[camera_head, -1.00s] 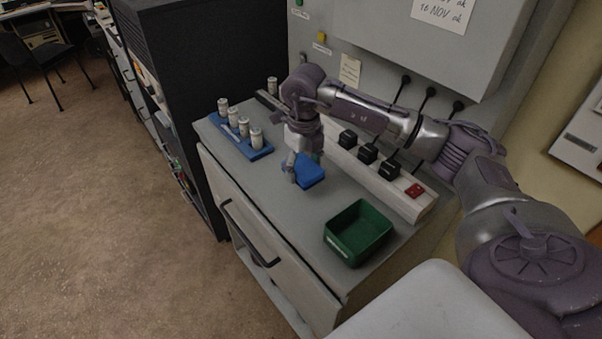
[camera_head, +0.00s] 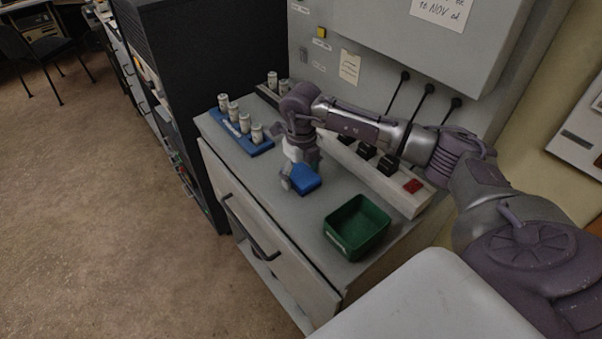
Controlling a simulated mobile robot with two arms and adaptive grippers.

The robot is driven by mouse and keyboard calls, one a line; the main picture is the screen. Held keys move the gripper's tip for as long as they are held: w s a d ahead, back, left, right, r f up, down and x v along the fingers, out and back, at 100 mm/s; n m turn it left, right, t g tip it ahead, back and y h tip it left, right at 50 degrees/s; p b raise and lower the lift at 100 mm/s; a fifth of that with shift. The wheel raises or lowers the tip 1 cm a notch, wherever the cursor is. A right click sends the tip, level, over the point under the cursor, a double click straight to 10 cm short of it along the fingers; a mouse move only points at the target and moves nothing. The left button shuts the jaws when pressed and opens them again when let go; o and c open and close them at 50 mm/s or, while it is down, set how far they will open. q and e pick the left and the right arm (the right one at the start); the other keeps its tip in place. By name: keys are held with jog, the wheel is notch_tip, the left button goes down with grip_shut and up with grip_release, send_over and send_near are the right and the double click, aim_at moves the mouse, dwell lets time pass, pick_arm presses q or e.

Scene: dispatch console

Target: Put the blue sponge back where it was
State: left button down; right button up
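The blue sponge (camera_head: 306,182) is in my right gripper (camera_head: 298,181), over the middle of the grey cabinet top (camera_head: 318,208). One finger shows at the sponge's left side; the other is mostly hidden. The gripper points down and appears shut on the sponge. The sponge is low, close to the cabinet top; I cannot tell whether it touches. My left gripper is not in view.
A green open bin (camera_head: 357,228) stands in front and to the right of the sponge. A blue rack (camera_head: 259,147) with several white cylinders is to the left. A power strip (camera_head: 403,192) with black plugs runs behind. The front left of the top is clear.

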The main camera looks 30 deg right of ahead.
aim_at(301, 173)
jog(key=shift+r, duration=0.1)
jog(key=shift+r, duration=0.6)
notch_tip(301, 173, up, 11)
jog(key=b, duration=0.2)
jog(key=shift+b, duration=0.4)
